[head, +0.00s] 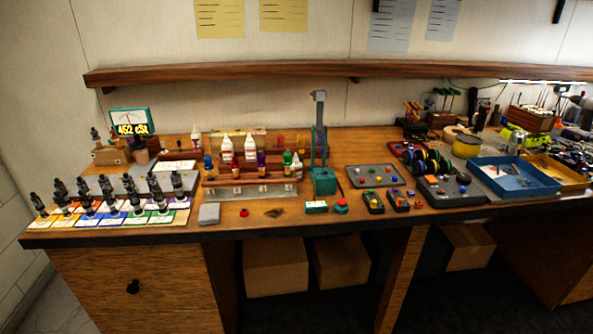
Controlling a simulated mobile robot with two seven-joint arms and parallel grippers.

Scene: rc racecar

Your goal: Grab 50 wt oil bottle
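Several small white bottles with red labels stand at the middle-left of the wooden workbench. One white bottle (196,140) is at the back left, and two more, a white bottle (226,150) and another white bottle (250,148), stand in a stepped wooden rack (222,191). Smaller coloured bottles, such as a purple bottle (261,164) and a green bottle (287,163), are beside them in the rack. The labels are too small to read, so I cannot tell which one is the 50 wt oil. Neither of my grippers is in view.
Several black shock absorbers (107,195) stand on coloured cards at the left. A teal press (322,175) rises right of the rack. A blue tray (512,178) and dark parts trays are further right. A wooden shelf (330,70) hangs above the bench.

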